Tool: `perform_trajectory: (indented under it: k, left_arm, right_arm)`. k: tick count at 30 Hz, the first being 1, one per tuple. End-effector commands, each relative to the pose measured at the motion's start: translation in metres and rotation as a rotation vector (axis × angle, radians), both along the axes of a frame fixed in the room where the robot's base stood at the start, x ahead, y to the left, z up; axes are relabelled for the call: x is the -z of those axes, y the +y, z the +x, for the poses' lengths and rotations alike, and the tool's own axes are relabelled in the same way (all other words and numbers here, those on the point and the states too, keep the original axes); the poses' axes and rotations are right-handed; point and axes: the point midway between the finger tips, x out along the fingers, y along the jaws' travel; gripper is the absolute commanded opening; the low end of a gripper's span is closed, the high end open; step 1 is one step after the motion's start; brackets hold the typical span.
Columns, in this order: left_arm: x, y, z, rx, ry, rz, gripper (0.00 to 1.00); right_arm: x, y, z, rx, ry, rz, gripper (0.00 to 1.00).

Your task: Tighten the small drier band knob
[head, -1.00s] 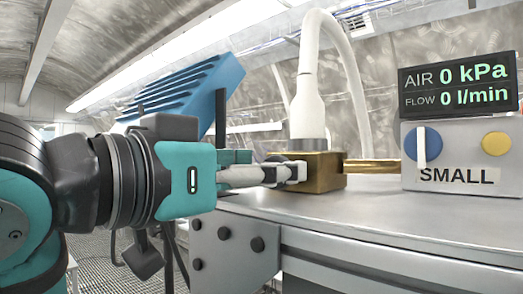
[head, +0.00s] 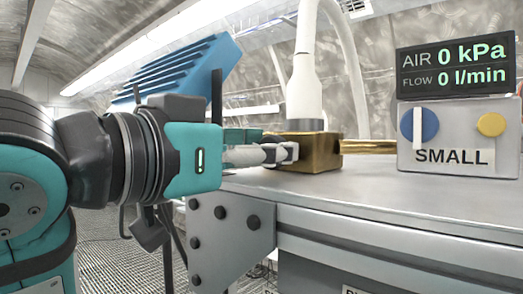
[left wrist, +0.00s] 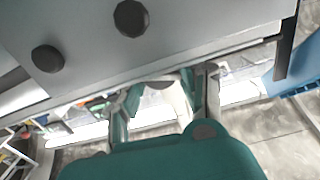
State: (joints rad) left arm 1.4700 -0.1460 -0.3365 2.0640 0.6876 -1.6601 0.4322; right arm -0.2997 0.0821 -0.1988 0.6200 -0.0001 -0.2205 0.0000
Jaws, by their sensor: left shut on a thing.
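A brass block (head: 328,152) stands on the steel bench top, with a white nozzle and hose (head: 306,85) rising from it. My left gripper (head: 284,153) comes in from the left, level with the block, its fingertips at the block's left side. It is shut on a small part there, which I take to be the band knob; the fingers hide most of it. In the left wrist view the two fingers (left wrist: 163,92) reach up beside the bench edge, and the knob cannot be made out clearly. My right gripper is not in view.
A grey control box (head: 455,140) labelled SMALL has a blue knob (head: 427,124) and a yellow knob (head: 491,124). The display (head: 457,65) above reads AIR 0 kPa and FLOW 0 l/min. A bolted plate (head: 228,235) is at the bench corner. The front bench top (head: 400,195) is clear.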

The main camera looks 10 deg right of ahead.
Motion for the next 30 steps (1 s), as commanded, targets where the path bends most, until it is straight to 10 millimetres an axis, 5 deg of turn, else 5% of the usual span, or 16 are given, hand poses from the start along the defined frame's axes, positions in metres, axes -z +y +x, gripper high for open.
perform_trajectory:
  k: [9, 19, 20, 21, 24, 30]
  left_arm:
    - [0.0007, -0.0001, -0.0009, -0.003, -0.326, 0.253, 0.05]
    - [0.0003, -0.0009, -0.0011, 0.0, -0.348, 0.27, 0.05]
    - [0.0003, -0.0009, -0.0012, 0.0, -0.347, 0.269, 0.41]
    - [0.0003, -0.0009, -0.0011, 0.0, -0.347, 0.269, 0.46]
    - [0.0003, -0.0009, -0.0012, 0.0, -0.347, 0.269, 0.59]
    - [0.0004, -0.001, -0.0012, 0.001, -0.346, 0.269, 0.6]
  right_arm:
    - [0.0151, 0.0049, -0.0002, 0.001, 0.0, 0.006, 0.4]
    - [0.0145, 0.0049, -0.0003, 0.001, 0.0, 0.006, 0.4]
    - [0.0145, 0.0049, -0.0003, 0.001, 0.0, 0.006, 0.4]
    - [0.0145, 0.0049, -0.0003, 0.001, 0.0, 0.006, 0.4]
    - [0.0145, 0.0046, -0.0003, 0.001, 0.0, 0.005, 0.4]
    - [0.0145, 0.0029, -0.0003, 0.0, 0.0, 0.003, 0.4]
